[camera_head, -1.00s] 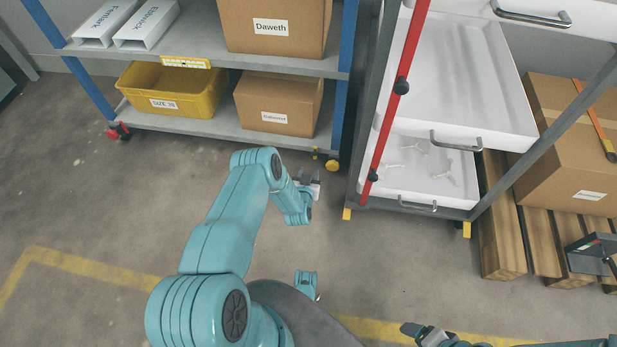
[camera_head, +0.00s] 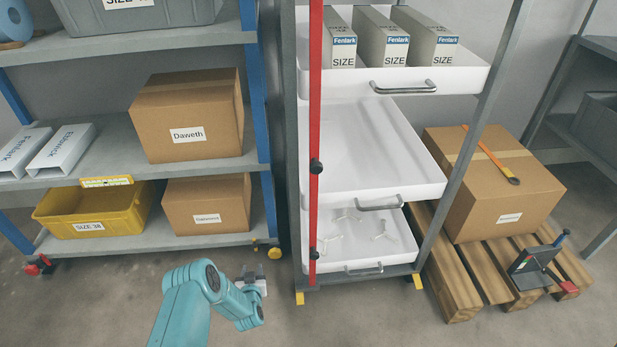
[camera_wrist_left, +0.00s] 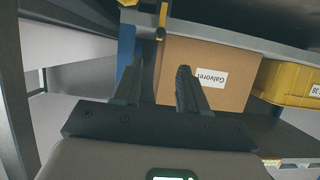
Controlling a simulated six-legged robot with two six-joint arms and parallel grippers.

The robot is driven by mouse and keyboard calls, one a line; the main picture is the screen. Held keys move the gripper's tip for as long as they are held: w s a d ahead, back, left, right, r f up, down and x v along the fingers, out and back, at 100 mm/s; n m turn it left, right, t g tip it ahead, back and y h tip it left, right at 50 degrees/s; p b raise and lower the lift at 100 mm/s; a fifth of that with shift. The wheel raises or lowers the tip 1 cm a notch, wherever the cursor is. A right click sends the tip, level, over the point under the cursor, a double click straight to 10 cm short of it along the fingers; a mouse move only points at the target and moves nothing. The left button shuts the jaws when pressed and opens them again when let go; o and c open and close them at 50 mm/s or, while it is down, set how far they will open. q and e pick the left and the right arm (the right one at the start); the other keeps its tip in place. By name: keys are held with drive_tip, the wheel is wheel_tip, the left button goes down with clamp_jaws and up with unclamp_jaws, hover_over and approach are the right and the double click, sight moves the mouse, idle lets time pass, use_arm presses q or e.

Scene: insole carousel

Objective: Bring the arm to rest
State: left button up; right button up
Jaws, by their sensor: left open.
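My left arm (camera_head: 190,300) is teal and comes in from the bottom of the head view, bent at the elbow. My left gripper (camera_head: 252,275) is in front of the gap between the blue-post shelf and the drawer rack, with nothing in it. In the left wrist view its two dark fingers (camera_wrist_left: 159,72) are apart and empty, with a cardboard box (camera_wrist_left: 203,72) behind them. My right gripper is not in view.
The shelf (camera_head: 110,148) carries boxes and a yellow bin (camera_head: 60,215). The rack has white trays (camera_head: 375,160) and a red upright (camera_head: 315,120). A pallet (camera_head: 460,290) with a large box (camera_head: 490,190) stands at right. Bare floor (camera_head: 340,325) lies in front.

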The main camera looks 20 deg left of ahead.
use_arm(q)
drive_tip(key=s+d+r+m+g+h, duration=0.1)
drive_tip(key=s+d+r+g+h, duration=0.15)
drive_tip(key=d, duration=0.45)
drive_tip(key=s+d+r+g+h, duration=0.1)
drive_tip(key=s+d+h, duration=0.2)
drive_tip(key=d, duration=0.3)
drive_tip(key=s+d+r+m+g+h, duration=0.1)
drive_tip(key=s+d+g+h, duration=0.15)
drive_tip(key=d, duration=0.45)
drive_tip(key=s+d+r+m+g+h, duration=0.1)
drive_tip(key=s+d+r+g, duration=0.3)
drive_tip(key=s, duration=0.5)
drive_tip(key=s+d+r+m+g+h, duration=0.15)
drive_tip(key=s+d+r, duration=0.3)
drive_tip(key=s, duration=0.45)
wheel_tip(320, 180, up, 31)
drive_tip(key=d+p, duration=0.1)
drive_tip(key=p, duration=3.1)
drive_tip(key=shift+s+d+f, duration=0.15)
drive_tip(key=shift+s+d, duration=0.05)
drive_tip(key=shift+s, duration=0.15)
drive_tip(key=shift+n, duration=0.25)
